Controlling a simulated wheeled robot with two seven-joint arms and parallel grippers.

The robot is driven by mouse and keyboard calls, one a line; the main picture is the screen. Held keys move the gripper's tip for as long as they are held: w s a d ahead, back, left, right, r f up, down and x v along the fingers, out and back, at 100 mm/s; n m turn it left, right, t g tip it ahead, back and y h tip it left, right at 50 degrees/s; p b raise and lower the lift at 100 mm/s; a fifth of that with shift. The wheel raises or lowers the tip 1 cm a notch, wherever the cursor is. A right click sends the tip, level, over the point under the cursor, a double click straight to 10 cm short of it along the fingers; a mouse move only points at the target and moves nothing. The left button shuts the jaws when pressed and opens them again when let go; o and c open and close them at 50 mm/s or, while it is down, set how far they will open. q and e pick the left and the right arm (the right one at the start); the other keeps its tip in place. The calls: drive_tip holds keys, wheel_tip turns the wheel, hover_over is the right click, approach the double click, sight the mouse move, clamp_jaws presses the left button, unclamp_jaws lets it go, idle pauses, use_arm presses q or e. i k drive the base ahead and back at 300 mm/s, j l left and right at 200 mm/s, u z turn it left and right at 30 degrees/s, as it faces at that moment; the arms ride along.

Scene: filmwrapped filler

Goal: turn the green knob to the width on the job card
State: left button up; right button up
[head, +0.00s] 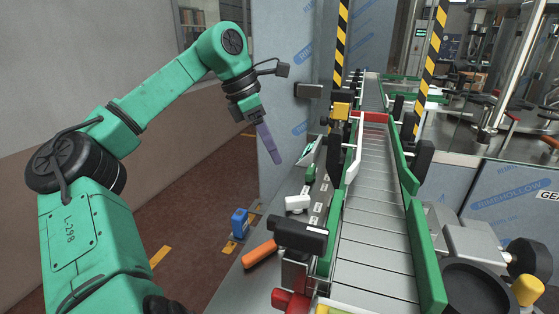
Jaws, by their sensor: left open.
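I cannot make out a job card or any width written on one. My right gripper is not in view.
The conveyor (375,240) runs away from me between green side rails. Black, red (290,301) and yellow (527,290) knobs stand around it. An orange handle (260,253), a white block (297,203) and a blue part (239,222) are at its left. Striped posts (430,65) rise behind.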

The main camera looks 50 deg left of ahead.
sight(310, 176)
drive_tip(key=k+j, duration=0.2)
drive_tip(key=k, duration=0.3)
drive_tip(key=k+j, duration=0.25)
drive_tip(key=k, duration=0.2)
